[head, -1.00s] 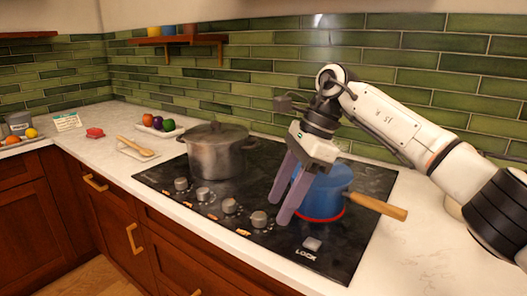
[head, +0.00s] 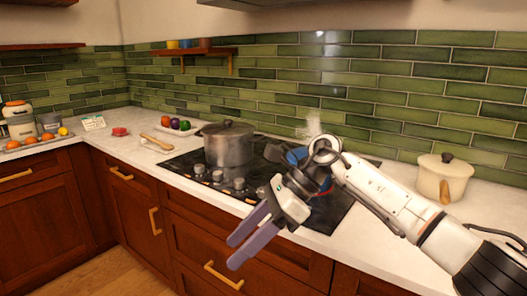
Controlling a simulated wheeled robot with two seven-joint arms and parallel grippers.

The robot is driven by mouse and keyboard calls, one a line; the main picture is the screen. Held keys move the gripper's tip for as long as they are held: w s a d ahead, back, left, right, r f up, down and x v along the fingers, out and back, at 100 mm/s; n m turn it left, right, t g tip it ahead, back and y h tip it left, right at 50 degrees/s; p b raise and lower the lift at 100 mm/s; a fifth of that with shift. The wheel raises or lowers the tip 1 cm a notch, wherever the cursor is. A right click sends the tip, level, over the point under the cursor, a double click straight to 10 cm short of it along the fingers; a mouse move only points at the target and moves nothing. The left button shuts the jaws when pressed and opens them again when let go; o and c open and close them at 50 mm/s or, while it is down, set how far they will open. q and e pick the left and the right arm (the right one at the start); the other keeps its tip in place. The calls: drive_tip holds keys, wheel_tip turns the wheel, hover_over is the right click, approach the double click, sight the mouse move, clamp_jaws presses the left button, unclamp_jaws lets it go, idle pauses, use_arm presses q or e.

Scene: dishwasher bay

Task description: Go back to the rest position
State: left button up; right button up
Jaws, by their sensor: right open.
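My right gripper (head: 236,252) is open and empty. It hangs in front of the counter's front edge, over the wooden drawer fronts, with its two purple-grey fingers pointing down to the left. My right arm comes in from the right and crosses over the cooktop's right part. My left gripper is not in the head view.
A grey lidded pot (head: 228,148) stands on the black cooktop (head: 186,164). A blue pan (head: 297,155) on it is mostly hidden behind my right arm. A cream lidded pot (head: 443,180) stands on the white counter (head: 386,181) at right. Wooden drawers (head: 190,232) face the front.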

drive_tip(key=s+a+f+m+t+y, duration=0.1)
drive_tip(key=s+a+f+m+y, duration=0.1)
drive_tip(key=s+a+m+y, duration=0.55)
drive_tip(key=w+d+f+m+t+h, duration=0.15)
drive_tip(key=d+f+m+t, duration=0.4)
drive_tip(key=m, duration=0.55)
drive_tip(key=d+f+m+t+h, duration=0.3)
drive_tip(key=d+f+m+t, duration=0.25)
drive_tip(key=m, duration=0.55)
drive_tip(key=w+d+f+m+t+h, duration=0.1)
drive_tip(key=d+f+m+t+h, duration=0.4)
drive_tip(key=m, duration=0.7)
drive_tip(key=s+d+f+m+g+h, duration=0.2)
drive_tip(key=s+d+f+m, duration=0.3)
drive_tip(key=s+f, duration=0.5)
drive_tip(key=s+d+f+m+g+h, duration=0.2)
drive_tip(key=s+d+f+m+g, duration=0.2)
drive_tip(key=s+f, duration=0.6)
drive_tip(key=s+d+m, duration=0.1)
drive_tip(key=d+m, duration=0.1)
drive_tip(key=d, duration=0.1)
drive_tip(key=shift+s, duration=0.2)
drive_tip(key=shift+d+f+m, duration=0.1)
drive_tip(key=shift+m, duration=0.15)
